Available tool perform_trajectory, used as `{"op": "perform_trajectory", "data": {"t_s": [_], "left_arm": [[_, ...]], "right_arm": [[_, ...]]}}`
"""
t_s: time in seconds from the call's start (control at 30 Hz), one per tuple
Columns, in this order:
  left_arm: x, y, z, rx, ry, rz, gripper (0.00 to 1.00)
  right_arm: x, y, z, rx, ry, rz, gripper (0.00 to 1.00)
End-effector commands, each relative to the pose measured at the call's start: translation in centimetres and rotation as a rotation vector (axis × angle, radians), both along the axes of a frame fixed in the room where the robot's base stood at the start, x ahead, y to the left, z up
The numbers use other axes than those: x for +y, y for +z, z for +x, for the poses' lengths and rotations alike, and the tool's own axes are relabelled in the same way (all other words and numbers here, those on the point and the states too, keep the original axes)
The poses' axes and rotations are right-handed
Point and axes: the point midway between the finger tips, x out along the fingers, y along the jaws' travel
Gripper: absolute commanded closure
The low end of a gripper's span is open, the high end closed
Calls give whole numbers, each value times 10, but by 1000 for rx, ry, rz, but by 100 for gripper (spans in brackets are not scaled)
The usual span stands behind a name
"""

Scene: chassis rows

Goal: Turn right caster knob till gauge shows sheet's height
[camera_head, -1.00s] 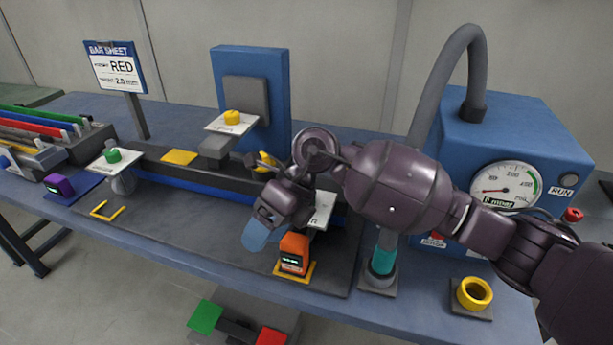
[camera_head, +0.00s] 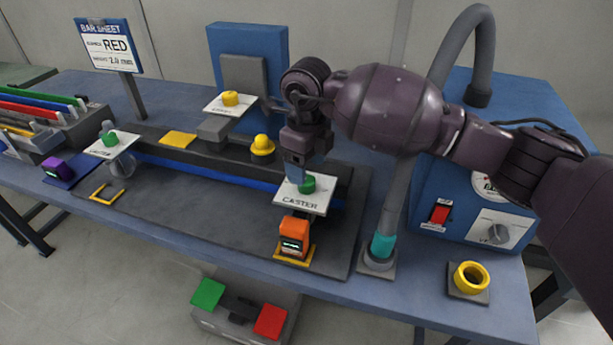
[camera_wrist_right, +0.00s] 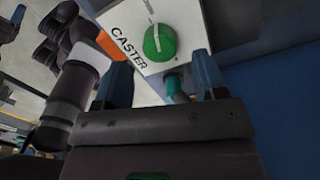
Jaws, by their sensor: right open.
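The right caster knob is a green knob (camera_head: 307,184) on a white plate marked CASTER (camera_head: 318,202). It also shows in the right wrist view (camera_wrist_right: 160,42) with a pale line across its top. My right gripper (camera_head: 296,178) is open over this plate. In the wrist view its blue fingers (camera_wrist_right: 162,78) are apart, and the knob lies just beyond their tips, not gripped. An orange gauge (camera_head: 295,230) stands in front of the plate; its small green reading is too small to read. The bar sheet (camera_head: 109,46) reads RED, with a blurred height that looks like 2.0. My left gripper is not in view.
Another green knob (camera_head: 110,139), a purple gauge (camera_head: 55,168) and a yellow knob (camera_head: 230,98) stand to the left. A yellow-topped part (camera_head: 262,145) sits on the rail. A grey hose (camera_head: 395,215) and blue machine (camera_head: 450,170) stand right. A yellow ring (camera_head: 472,277) lies at front right.

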Motion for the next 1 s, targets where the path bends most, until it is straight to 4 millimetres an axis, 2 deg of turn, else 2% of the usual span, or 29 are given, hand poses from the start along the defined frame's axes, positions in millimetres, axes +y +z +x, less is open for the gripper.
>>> {"op": "perform_trajectory", "data": {"t_s": [0.1,0.23,0.67,0.9,1.0], "left_arm": [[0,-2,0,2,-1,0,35],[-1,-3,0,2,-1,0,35],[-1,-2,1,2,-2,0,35],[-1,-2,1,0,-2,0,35],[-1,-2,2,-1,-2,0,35]], "right_arm": [[0,-18,-1,3,1,1,35],[0,-30,0,1,2,1,35],[0,-36,0,-1,2,1,35],[0,-36,0,-1,2,1,72],[0,-36,0,-1,2,1,84]]}}
